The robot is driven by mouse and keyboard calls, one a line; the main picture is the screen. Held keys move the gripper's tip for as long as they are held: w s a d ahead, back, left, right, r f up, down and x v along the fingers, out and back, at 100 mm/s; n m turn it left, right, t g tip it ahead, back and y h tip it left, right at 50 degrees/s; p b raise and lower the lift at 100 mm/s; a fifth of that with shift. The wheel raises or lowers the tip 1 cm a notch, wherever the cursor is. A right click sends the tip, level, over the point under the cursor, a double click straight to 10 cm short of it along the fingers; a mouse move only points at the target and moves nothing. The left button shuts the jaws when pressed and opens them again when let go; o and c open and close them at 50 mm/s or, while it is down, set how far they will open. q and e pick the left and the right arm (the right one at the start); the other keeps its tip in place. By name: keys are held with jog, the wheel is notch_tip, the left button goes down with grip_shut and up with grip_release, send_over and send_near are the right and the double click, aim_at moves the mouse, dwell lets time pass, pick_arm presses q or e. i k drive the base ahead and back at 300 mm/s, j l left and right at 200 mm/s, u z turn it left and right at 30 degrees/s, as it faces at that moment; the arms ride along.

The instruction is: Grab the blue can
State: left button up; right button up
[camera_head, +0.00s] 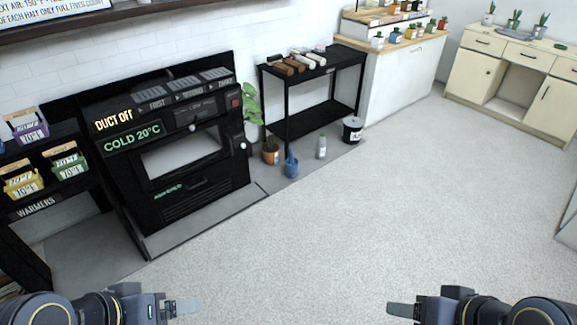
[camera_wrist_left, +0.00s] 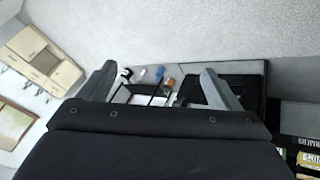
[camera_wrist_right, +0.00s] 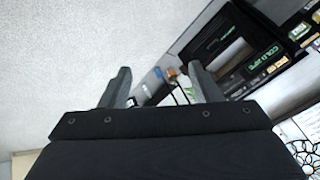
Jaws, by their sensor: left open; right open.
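The blue can (camera_head: 291,164) looks like a small watering can. My left gripper (camera_head: 182,307) is low at the left, open and empty. My right gripper (camera_head: 402,309) is low at the right, open and empty. Both are well apart from the can.
The pale floor (camera_head: 330,230) in front is clear.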

aim_at(291, 163)
jog(key=i+u, duration=0.1)
jog(key=i, duration=1.05)
jog(key=i+u, duration=0.15)
jog(key=i, duration=0.45)
jog(key=i+u, duration=0.1)
jog(key=i, duration=0.45)
jog(key=i+l, duration=0.15)
jog(key=i, duration=0.45)
jog(key=i+l+u, duration=0.15)
jog(key=i, duration=0.4)
jog(key=i+l, duration=0.1)
jog(key=i, duration=0.5)
jog(key=u, duration=0.05)
